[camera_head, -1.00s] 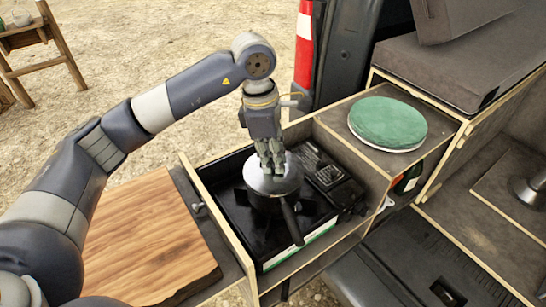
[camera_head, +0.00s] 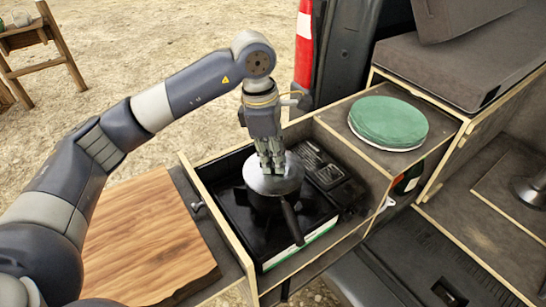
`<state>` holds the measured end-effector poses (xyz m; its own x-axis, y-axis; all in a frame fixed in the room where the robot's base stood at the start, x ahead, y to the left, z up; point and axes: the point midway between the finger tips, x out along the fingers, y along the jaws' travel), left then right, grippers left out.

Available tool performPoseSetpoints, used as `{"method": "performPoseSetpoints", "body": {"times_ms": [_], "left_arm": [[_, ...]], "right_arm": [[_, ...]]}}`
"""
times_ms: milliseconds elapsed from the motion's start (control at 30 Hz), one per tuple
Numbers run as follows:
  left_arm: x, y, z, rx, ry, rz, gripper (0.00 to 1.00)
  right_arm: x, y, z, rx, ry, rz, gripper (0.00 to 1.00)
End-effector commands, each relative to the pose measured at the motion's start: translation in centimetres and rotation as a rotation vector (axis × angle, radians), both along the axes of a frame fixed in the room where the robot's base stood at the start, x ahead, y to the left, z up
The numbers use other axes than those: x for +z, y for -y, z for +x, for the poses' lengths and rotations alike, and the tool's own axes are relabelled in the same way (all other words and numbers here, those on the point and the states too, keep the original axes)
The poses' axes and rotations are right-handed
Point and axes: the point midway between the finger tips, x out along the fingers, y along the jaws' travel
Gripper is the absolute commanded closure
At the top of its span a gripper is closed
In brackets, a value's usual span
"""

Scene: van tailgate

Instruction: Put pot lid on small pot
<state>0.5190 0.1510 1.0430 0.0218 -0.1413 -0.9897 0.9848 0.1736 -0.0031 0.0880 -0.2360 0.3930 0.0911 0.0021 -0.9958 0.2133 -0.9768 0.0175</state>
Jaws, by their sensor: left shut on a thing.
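The pot lid (camera_head: 264,184) is a round silver disc at the top of the small pot (camera_head: 268,203), which is dark with a black handle pointing toward the front right. The pot stands on the black camping stove in the open drawer. My left gripper (camera_head: 270,168) points down from above and is shut on the lid, at its middle. The lid covers the pot's opening in this view; I cannot tell whether it rests fully on the rim. My right gripper is not in view.
The black stove (camera_head: 240,222) fills much of the wooden drawer (camera_head: 232,239). A wooden board (camera_head: 145,240) lies at the left. A green round cushion-like disc (camera_head: 388,121) lies on the counter behind right. A red and white post (camera_head: 304,45) stands behind the drawer.

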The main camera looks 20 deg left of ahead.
Motion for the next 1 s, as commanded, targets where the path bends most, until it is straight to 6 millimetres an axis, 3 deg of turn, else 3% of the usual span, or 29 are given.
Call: {"method": "performPoseSetpoints", "body": {"times_ms": [467, 500, 600, 833, 967, 1000], "left_arm": [[-0.08, -0.02, 0.02, 0.001, 0.0, 0.0, 1.0], [-0.08, -0.02, 0.02, 0.001, 0.0, 0.0, 0.81], [-0.08, -0.02, 0.02, 0.001, 0.0, 0.0, 0.6], [-0.1, -0.02, 0.01, 0.0, 0.0, 0.0, 0.6], [-0.12, -0.02, 0.0, 0.0, -0.001, 0.0, 0.4], [-0.12, -0.02, 0.0, 0.0, -0.001, 0.0, 0.4]], "right_arm": [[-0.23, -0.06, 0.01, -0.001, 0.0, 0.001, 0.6], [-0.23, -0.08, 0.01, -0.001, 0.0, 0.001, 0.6], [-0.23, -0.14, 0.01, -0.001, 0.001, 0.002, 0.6], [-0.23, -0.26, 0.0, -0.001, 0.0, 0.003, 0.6], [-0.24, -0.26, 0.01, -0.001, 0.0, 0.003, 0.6], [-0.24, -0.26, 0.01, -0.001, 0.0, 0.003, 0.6]]}}
